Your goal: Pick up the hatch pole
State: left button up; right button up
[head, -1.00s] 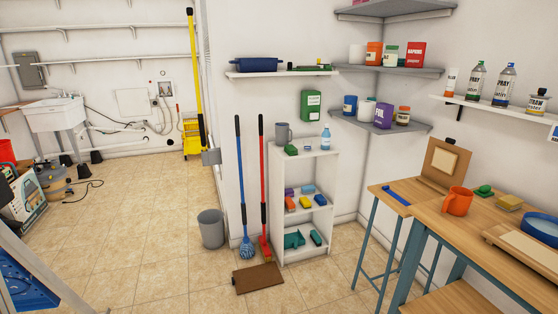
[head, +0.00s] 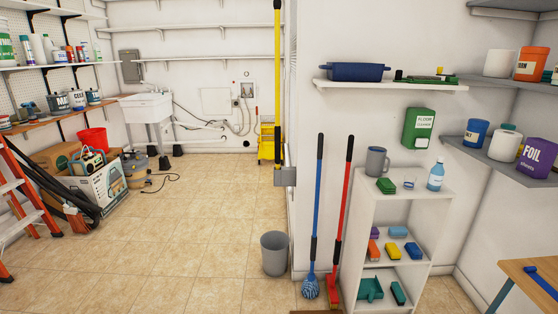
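A long yellow pole (head: 278,75) with black ends stands upright at the wall corner in the head view; it is the thing that fits the hatch pole. Its lower end meets a grey holder (head: 286,176) on the wall edge. Its top runs up to the upper edge of the picture. Neither of my grippers is in view.
A grey bin (head: 275,253), a blue mop (head: 315,220) and a red broom (head: 340,220) stand near the corner, beside a white shelf unit (head: 385,235). A yellow mop bucket (head: 266,143) stands behind. An orange ladder (head: 25,195) is at left. The tiled floor (head: 180,235) between is open.

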aim_at(277, 5)
jog(key=z, duration=0.15)
jog(key=i, duration=1.8)
jog(key=u, duration=0.9)
jog(key=i, duration=0.6)
jog(key=u, duration=0.65)
